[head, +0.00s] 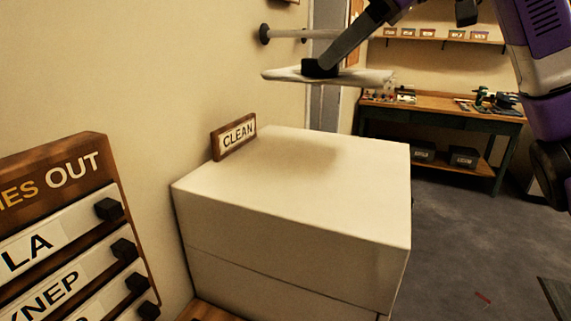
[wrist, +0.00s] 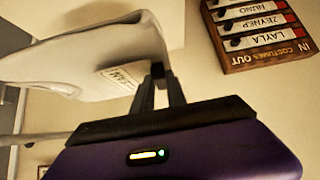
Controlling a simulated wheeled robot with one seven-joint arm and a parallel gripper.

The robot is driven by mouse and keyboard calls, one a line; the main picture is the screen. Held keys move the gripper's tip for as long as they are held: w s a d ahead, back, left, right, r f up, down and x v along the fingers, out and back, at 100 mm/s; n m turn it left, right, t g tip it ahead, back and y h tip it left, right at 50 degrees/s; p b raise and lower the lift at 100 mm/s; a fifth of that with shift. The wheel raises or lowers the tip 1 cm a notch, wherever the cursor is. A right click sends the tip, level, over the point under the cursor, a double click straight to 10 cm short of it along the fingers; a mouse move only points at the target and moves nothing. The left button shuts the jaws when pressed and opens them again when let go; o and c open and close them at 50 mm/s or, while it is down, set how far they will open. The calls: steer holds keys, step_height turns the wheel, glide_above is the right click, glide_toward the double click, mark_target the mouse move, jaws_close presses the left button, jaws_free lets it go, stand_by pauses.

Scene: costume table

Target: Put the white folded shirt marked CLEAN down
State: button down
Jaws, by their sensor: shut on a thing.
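The white folded shirt (head: 352,76) hangs in the air, lying roughly flat, above the white cabinet (head: 235,185). A gap shows between the shirt and the cabinet top, and a soft shadow falls on that top. My gripper (head: 320,68) is shut on the shirt's near edge. In the wrist view the shirt (wrist: 85,62) extends left from my fingertips (wrist: 157,72). A small label on it appears upside down and is only partly readable. A wooden sign reading CLEAN (head: 234,137) stands at the back left of the cabinet top.
The cabinet top is otherwise bare. A wooden COSTUMES OUT board (head: 88,152) with name strips and dark knobs is at the left. A wall rail (head: 288,34) is behind the shirt. A workbench (head: 430,104) with small items stands at the back right. Grey floor is open between.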

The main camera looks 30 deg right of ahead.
steer(key=shift+a+f, duration=0.1)
steer(key=shift+a, duration=0.05)
step_height(320, 180, down, 20)
steer(key=shift+a+r+p, duration=0.1)
steer(key=shift+p, duration=0.35)
steer(key=c, duration=1.3)
jaws_free()
steer(key=shift+c, duration=0.2)
steer(key=b+v, duration=0.1)
steer(key=v, duration=1.1)
steer(key=shift+b, duration=0.3)
